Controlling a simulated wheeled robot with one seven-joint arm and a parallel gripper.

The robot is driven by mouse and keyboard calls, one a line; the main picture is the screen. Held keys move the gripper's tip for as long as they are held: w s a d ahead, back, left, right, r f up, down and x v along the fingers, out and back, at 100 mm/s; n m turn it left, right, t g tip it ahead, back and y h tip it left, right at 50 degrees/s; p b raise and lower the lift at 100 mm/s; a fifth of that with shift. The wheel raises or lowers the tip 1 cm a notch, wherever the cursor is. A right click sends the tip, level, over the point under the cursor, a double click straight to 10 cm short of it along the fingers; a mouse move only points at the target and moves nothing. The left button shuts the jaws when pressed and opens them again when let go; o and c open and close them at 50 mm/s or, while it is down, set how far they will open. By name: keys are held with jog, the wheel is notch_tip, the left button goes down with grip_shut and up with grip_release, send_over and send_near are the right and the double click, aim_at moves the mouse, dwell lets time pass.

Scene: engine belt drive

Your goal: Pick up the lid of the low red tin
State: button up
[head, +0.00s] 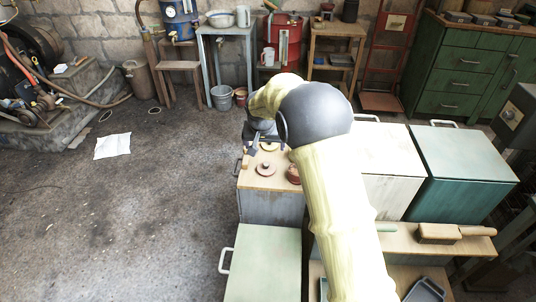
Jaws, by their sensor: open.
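My gripper (255,145) is open and points down over the far left part of a small cabinet's wooden top (254,183). A low red tin (293,175) stands near the right side of that top, partly hidden behind my arm. Its lid cannot be made out clearly. A brownish round piece with a knob (266,168) lies in the middle of the top, left of the red tin and nearer than my gripper. A pale round disc (269,146) lies farther back, close to the right of my gripper. Nothing shows held between the fingers.
A white cabinet (385,155) and a teal cabinet (462,155) stand to the right. A pale green cabinet (264,262) stands in front. A wooden brush or block (438,233) lies on a bench at right. The floor to the left is mostly clear, with a paper sheet (113,146).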

jog(key=b, duration=0.1)
send_near(266, 163)
jog(key=x, duration=0.5)
jog(key=shift+s+d, duration=0.1)
jog(key=shift+d, duration=0.1)
dwell(0.4)
jog(key=shift+b+x, duration=0.5)
jog(key=shift+x, duration=2.1)
jog(key=shift+a, duration=0.15)
jog(key=c, duration=1.1)
jog(key=shift+o, duration=0.2)
jog(key=shift+r, duration=0.15)
